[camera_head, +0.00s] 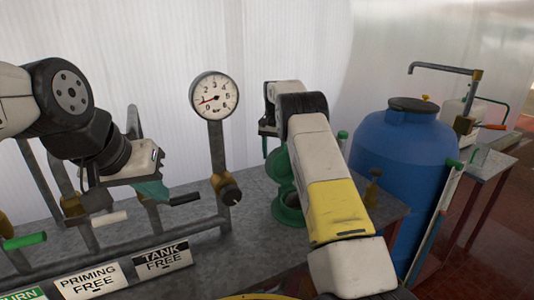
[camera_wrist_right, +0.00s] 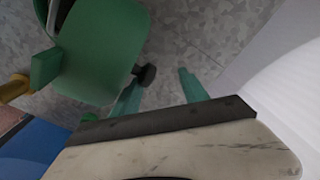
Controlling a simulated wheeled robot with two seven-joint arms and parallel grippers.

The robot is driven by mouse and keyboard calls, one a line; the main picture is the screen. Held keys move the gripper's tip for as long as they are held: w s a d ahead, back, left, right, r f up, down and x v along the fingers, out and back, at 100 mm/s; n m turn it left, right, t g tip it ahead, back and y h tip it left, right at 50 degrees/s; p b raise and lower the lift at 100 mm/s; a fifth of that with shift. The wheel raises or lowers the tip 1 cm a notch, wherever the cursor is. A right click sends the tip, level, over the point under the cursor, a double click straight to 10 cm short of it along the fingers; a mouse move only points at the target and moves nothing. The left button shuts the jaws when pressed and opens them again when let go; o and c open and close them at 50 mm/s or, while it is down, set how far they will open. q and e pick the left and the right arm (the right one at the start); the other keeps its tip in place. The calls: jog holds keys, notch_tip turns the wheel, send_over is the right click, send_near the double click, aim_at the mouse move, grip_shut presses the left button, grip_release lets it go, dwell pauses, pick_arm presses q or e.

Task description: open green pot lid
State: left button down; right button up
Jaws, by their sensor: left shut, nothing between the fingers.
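The green pot (camera_head: 289,212) stands on the grey bench in the middle of the head view, partly hidden by my right arm. Its green lid (camera_head: 279,165) appears tilted up above the pot. In the right wrist view the green lid or pot (camera_wrist_right: 105,50) fills the upper left, with a dark knob (camera_wrist_right: 146,74) at its edge. My right gripper (camera_wrist_right: 160,90) is open, its two teal fingers apart near the knob; nothing shows held. In the head view its fingers are hidden. My left gripper (camera_head: 153,192) is shut and empty, above the pipes at left.
A pressure gauge (camera_head: 214,95) on a post stands between my arms. Pipes with valve handles (camera_head: 185,199) and signs (camera_head: 162,258) run along the left front. A blue tank (camera_head: 400,160) stands right of my right arm. A pale wall is behind the bench.

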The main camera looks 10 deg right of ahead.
jog(key=shift+s+a+f, duration=0.15)
jog(key=shift+s+f, duration=0.05)
jog(key=shift+f, duration=0.25)
notch_tip(320, 180, up, 8)
dwell(0.4)
jog(key=shift+f, duration=0.1)
jog(key=shift+w, duration=0.15)
